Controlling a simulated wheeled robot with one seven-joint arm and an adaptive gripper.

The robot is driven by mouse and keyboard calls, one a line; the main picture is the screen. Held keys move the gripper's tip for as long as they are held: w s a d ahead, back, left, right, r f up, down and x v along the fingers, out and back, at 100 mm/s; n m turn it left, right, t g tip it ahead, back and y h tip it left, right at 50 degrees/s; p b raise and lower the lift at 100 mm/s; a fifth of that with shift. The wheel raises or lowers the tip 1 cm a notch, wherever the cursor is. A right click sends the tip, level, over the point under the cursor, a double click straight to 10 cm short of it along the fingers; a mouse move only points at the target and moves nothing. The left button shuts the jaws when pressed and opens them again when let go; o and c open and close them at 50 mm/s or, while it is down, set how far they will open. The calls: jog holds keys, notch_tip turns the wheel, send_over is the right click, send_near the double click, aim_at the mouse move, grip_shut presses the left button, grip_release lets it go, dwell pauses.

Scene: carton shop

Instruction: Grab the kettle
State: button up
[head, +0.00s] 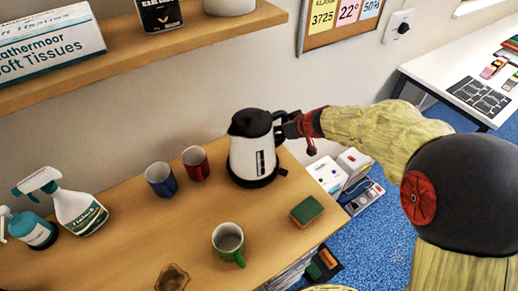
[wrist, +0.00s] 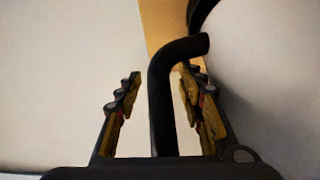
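The kettle (head: 248,155) is white with a black lid, base and handle. It stands upright on the wooden counter in the head view, its handle on the right side. My gripper (head: 291,125) is at the handle, reaching in from the right. In the wrist view the black handle (wrist: 163,105) stands between the two fingers of my gripper (wrist: 161,71). The fingers are open around it. A gap shows between the left finger and the handle; the right finger is close to it, and I cannot tell if it touches.
A red mug (head: 196,163) and a blue mug (head: 160,179) stand left of the kettle. A green mug (head: 228,243) and a sponge (head: 306,211) are nearer the front edge. Spray bottles (head: 77,209) stand far left. A shelf (head: 130,48) hangs above.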

jog(key=c, duration=0.3)
grip_shut()
dwell(1.0)
jog(key=shift+w+r, duration=0.1)
jog(key=shift+r, duration=0.1)
